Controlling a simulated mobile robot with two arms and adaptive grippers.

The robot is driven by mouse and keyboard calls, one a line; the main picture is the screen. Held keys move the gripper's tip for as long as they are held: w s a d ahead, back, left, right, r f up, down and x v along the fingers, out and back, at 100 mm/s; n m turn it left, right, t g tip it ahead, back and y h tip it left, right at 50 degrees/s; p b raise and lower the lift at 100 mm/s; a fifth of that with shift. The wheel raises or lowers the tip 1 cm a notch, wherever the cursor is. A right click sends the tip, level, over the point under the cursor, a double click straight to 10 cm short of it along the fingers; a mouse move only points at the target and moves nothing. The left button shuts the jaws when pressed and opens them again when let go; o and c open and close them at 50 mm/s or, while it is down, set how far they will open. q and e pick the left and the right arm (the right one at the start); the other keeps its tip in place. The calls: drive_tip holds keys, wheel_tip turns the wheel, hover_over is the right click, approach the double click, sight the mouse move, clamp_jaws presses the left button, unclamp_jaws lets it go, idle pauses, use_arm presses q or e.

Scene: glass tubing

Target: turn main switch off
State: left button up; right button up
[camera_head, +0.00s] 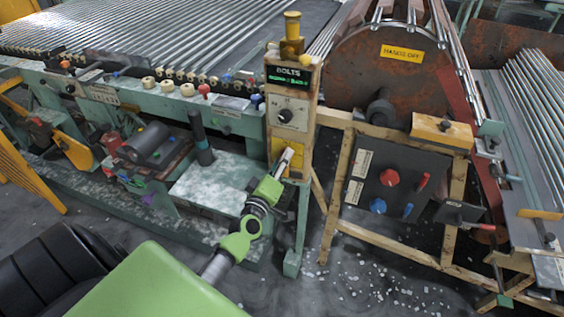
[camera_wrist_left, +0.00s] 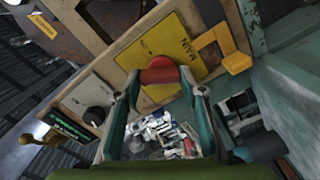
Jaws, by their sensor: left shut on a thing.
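The main switch is a red knob (camera_wrist_left: 160,76) on a yellow plate (camera_wrist_left: 180,45) marked MAIN in the left wrist view. My left gripper (camera_wrist_left: 162,84) has its two fingers on either side of the knob, shut on it. In the head view the yellow plate (camera_head: 277,148) sits low on the upright control post, and my left gripper (camera_head: 287,160) reaches it from below and covers the knob. Which way the knob is turned is hard to tell. My right gripper is not in view.
Above the plate are a black dial (camera_head: 286,115) and a green-lit BOLTS display (camera_head: 289,75). A yellow bracket (camera_wrist_left: 225,50) juts out beside the plate. A dark panel (camera_head: 395,185) with red and blue knobs stands to the right. A green machine bench (camera_head: 215,185) is to the left.

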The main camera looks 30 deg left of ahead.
use_arm(q)
drive_tip(key=n+b, duration=0.1)
drive_tip(key=n, duration=0.5)
drive_tip(key=shift+a+f, duration=0.1)
drive_tip(key=shift+n, duration=0.3)
idle(0.3)
drive_tip(key=o, duration=1.1)
drive_tip(key=shift+s, duration=0.15)
drive_tip(key=v, duration=1.1)
drive_tip(key=shift+s, duration=0.4)
